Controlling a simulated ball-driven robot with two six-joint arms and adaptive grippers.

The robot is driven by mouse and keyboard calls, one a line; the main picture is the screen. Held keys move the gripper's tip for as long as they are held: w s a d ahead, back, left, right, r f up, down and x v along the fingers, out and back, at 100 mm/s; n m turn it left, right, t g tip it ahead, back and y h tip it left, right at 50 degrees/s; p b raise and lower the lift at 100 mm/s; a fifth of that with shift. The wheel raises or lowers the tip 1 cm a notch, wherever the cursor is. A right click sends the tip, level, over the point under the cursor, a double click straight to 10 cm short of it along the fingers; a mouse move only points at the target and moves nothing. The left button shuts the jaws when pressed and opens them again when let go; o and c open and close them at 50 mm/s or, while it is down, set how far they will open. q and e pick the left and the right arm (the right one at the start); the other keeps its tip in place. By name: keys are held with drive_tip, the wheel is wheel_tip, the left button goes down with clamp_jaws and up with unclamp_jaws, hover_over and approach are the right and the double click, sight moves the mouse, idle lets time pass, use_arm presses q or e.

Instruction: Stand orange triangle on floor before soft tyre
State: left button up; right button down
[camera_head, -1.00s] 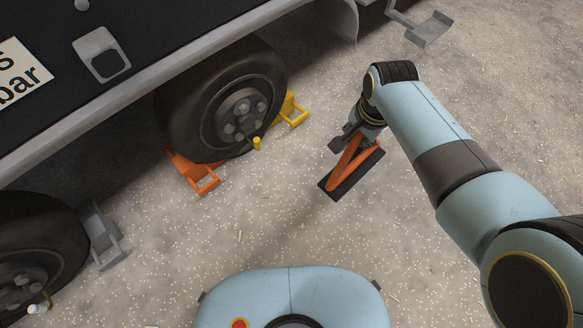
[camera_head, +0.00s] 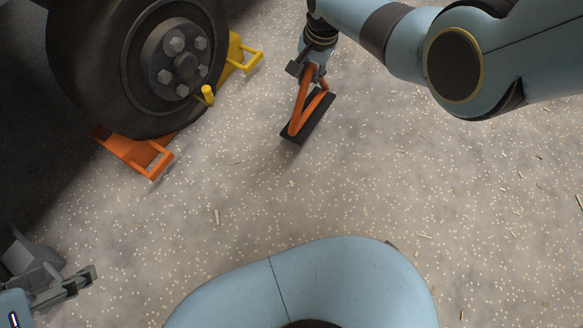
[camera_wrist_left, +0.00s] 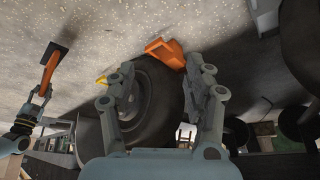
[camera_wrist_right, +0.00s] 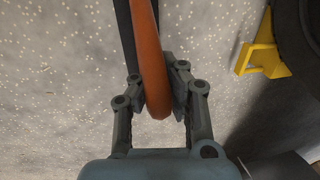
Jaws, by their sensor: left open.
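The orange triangle (camera_head: 299,107) has a dark base (camera_head: 316,122) and is in my right gripper (camera_head: 314,72), to the right of the tyre. Its orange side (camera_wrist_right: 150,60) runs between the right fingers (camera_wrist_right: 158,88) in the right wrist view. I cannot tell whether its base touches the floor. The tyre (camera_head: 100,85) stands at upper left, with a yellow-capped valve on its wheel. My left gripper (camera_head: 85,277) is open and empty at lower left. In the left wrist view, the tyre (camera_wrist_left: 157,105) is beyond the open left fingers (camera_wrist_left: 163,82).
An orange chock (camera_head: 140,153) lies against the tyre's near side, and a yellow chock (camera_head: 240,58) against its far side. The speckled floor (camera_head: 400,190) is clear in the middle and right, apart from small chips.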

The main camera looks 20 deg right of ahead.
sight(312, 73)
drive_tip(key=s+r+p, duration=0.2)
drive_tip(key=shift+r+p, duration=0.4)
use_arm(q)
drive_tip(key=s+a+f+g+p, duration=0.2)
drive_tip(key=s+f+g+p, duration=0.15)
drive_tip(key=s, duration=0.25)
use_arm(e)
drive_tip(key=s+f, duration=0.2)
drive_tip(key=s, duration=1.3)
use_arm(q)
drive_tip(key=w+d+r+t+b, duration=0.2)
drive_tip(key=w+r+b, duration=0.2)
drive_tip(key=r+b, duration=0.1)
wheel_tip(312, 73, down, 7)
drive_tip(key=w+t+b, duration=0.2)
drive_tip(key=t+b, duration=0.5)
drive_tip(key=t, duration=0.1)
drive_tip(key=w+d+r+m+t+h+b, duration=0.1)
drive_tip(key=w+r+t, duration=0.4)
drive_tip(key=r, duration=0.6)
drive_tip(key=w+d+r+m+t+h+b, duration=0.2)
drive_tip(key=w+r+t, duration=0.4)
drive_tip(key=r, duration=0.6)
drive_tip(key=shift+t+h, duration=0.45)
drive_tip(key=shift+h, duration=0.05)
use_arm(e)
drive_tip(key=w+a+f, duration=0.8)
drive_tip(key=f, duration=0.3)
drive_tip(key=shift+f+t, duration=0.25)
drive_tip(key=shift+t, duration=0.05)
